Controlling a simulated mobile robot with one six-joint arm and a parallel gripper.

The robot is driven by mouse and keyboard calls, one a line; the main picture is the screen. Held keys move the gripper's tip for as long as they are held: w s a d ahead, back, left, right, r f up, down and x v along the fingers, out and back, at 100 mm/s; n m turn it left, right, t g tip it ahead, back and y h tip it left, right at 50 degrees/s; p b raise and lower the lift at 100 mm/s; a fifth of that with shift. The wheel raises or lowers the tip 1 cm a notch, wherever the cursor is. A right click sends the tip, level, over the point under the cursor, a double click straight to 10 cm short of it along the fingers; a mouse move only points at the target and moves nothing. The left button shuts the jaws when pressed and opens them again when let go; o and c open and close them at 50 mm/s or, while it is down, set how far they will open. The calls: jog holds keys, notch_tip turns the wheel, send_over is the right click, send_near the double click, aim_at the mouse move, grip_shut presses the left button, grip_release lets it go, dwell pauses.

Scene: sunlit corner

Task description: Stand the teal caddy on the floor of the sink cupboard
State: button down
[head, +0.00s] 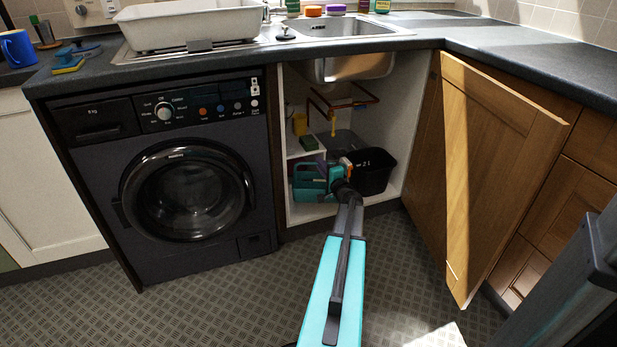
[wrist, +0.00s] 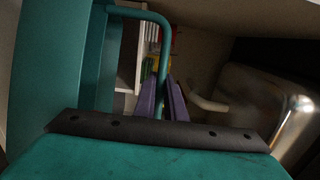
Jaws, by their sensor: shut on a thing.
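The teal caddy (head: 308,190) is inside the open sink cupboard, low down at its left. Its teal wall (wrist: 55,60) and curved handle (wrist: 143,13) show in the wrist view. My gripper (head: 323,166) has purple fingers, which also show in the wrist view (wrist: 163,100), shut on the handle. My arm enters through the open front and hides part of the caddy's right side. The caddy looks upright. I cannot tell whether its base touches the white cupboard floor (head: 300,215).
A black bin (head: 374,172) stands right of the caddy. A white shelf with a green item (head: 308,143) and a yellow item (head: 300,124) is behind and above. Pipes (head: 345,105) and the sink bowl (head: 350,68) hang overhead. The wooden door (head: 495,160) stands open at right.

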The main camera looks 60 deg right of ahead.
jog(key=b, duration=0.2)
send_over(309, 174)
jog(key=w+d, duration=0.2)
jog(key=d, duration=0.1)
notch_tip(309, 174, down, 7)
jog(key=b, duration=0.2)
jog(key=shift+b, duration=0.35)
jog(key=shift+f, duration=0.15)
jog(key=shift+s+f+b, duration=0.1)
jog(key=shift+f+b, duration=0.9)
jog(key=shift+f, duration=1.4)
jog(key=c, duration=1.8)
grip_release()
